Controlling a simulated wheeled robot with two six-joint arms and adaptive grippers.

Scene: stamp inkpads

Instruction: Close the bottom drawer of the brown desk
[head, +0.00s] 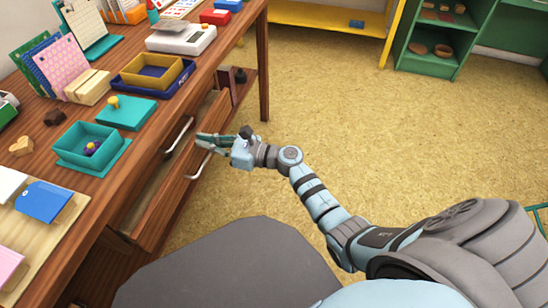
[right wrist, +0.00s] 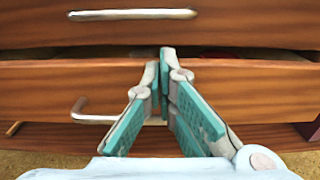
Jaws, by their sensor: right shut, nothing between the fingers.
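The brown desk (head: 235,50) fills the left side of the head view. Its bottom drawer (head: 180,195) is pulled partly out, with a strip of its inside showing behind the front. The bottom drawer's front (right wrist: 265,88) also spans the right wrist view, with its silver handle (right wrist: 90,112) left of my fingers. My left gripper is not in view.
The upper drawer (right wrist: 245,30) with a silver handle sits above the bottom one. The desktop holds inkpads such as a teal open box (head: 88,150), a yellow tray (head: 153,72) and a white device (head: 182,38). The carpet (head: 340,110) right of the desk is clear.

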